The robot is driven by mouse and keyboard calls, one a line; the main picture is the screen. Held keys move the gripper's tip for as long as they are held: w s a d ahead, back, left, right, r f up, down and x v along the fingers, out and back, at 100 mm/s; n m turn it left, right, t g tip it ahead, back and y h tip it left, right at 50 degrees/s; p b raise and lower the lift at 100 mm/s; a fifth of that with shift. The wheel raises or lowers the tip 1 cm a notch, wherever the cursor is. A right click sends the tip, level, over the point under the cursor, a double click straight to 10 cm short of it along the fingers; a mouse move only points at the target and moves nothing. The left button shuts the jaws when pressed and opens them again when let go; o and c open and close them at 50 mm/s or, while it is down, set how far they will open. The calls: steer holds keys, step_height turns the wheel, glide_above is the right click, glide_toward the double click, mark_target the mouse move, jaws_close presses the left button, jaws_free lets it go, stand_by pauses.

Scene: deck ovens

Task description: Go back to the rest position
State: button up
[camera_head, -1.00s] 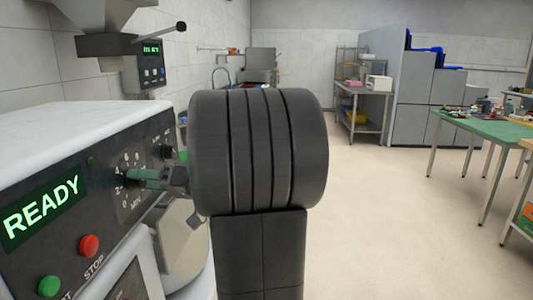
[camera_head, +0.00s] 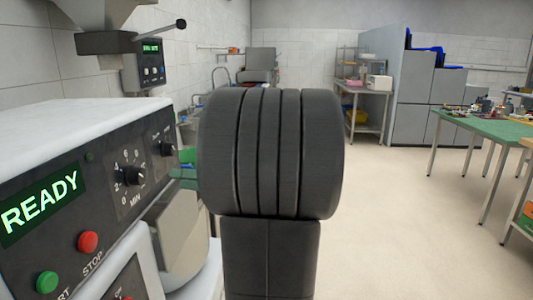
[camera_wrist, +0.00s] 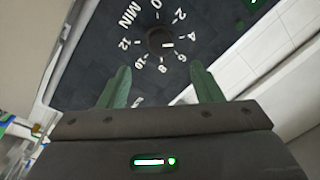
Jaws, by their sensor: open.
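My gripper (camera_wrist: 160,88) is open in the wrist view, its two green fingers apart with nothing between them. Beyond the fingertips is the dark panel with a black timer knob (camera_wrist: 160,41) ringed by numbers and marked MIN. In the head view the same knob (camera_head: 133,176) sits on the sloped panel at the left, apart from my gripper. There, only a bit of green finger (camera_head: 184,178) shows left of my arm, which hides the rest of the gripper. The panel's display (camera_head: 40,206) reads READY.
The white machine (camera_head: 80,125) fills the left, with a second knob (camera_head: 166,149), a red STOP button (camera_head: 88,242) and a green button (camera_head: 47,282). A green-topped table (camera_head: 485,127) stands at the right. The floor (camera_head: 400,220) between is clear.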

mark_target(143, 176)
steer(key=d, duration=0.4)
steer(key=a, duration=0.9)
steer(key=a+p, duration=0.1)
steer(key=a, duration=0.3)
steer(key=shift+w+a+r, duration=0.1)
steer(key=shift+a+r, duration=0.25)
steer(key=shift+d+r+n+p, duration=0.1)
steer(key=shift+n+p, duration=0.45)
steer(key=shift+n, duration=0.55)
steer(key=n+p, duration=0.2)
steer(key=shift+n, duration=0.4)
steer(key=n+p, duration=0.4)
steer(key=p, duration=0.1)
steer(key=shift+r+n+g+h, duration=0.2)
steer(key=shift+n+g+h, duration=0.1)
steer(key=shift+d+f+b, duration=0.15)
steer(key=shift+d+b, duration=0.05)
steer(key=shift+d, duration=1)
steer(key=shift+d+f+b, duration=0.1)
steer(key=shift+d+b, duration=0.1)
steer(key=shift+d, duration=1)
